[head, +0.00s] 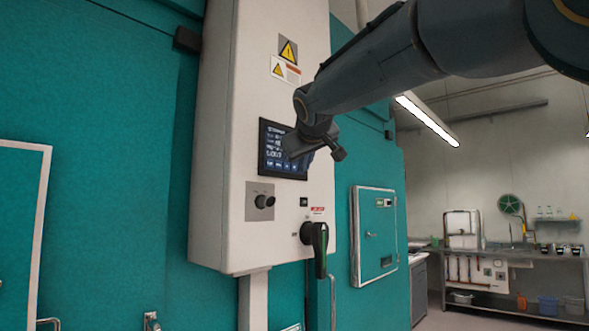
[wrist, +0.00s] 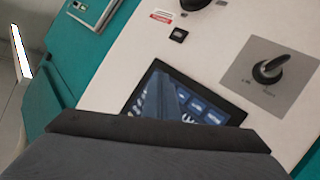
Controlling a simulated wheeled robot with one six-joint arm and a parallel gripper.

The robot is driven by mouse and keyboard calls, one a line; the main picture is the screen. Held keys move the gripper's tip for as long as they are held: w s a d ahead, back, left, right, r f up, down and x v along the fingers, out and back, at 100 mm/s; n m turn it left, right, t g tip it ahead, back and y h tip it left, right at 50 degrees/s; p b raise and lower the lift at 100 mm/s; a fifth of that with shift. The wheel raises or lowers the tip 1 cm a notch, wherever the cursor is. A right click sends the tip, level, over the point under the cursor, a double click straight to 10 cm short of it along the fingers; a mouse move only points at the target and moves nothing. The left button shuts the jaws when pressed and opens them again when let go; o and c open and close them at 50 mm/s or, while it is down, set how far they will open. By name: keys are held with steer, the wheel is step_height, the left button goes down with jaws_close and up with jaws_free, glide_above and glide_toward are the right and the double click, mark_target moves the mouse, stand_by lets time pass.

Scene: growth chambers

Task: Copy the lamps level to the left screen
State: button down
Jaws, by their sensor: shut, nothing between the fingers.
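A dark screen (head: 270,146) with small pale text and a row of buttons along its bottom is set in the front of a white control box (head: 225,130). The text is too small to read, so I cannot make out a lamps level. My gripper (head: 294,150) is shut and empty, in front of the right part of the screen and hiding some of it. I cannot tell whether it touches. In the wrist view the screen (wrist: 213,103) lies just beyond my dark gripper body, tilted, with its blue buttons showing. No second screen is in view.
Below the screen are a small knob (head: 265,201) on a grey plate, a small dark square switch (head: 304,202) and a large black rotary handle (head: 319,245). Teal chamber walls (head: 110,110) stand around. A bench with equipment (head: 520,255) stands far right.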

steer(key=shift+a, duration=0.1)
stand_by(0.4)
steer(key=shift+w+a, duration=0.25)
steer(key=shift+w+a, duration=0.2)
stand_by(0.8)
steer(key=shift+d, duration=0.1)
steer(key=shift+s+d, duration=0.45)
stand_by(0.4)
steer(key=s+d, duration=0.1)
steer(key=d, duration=0.1)
steer(key=s+d+b, duration=0.1)
steer(key=s+d, duration=0.1)
stand_by(0.4)
steer(key=shift+f, duration=0.1)
stand_by(0.4)
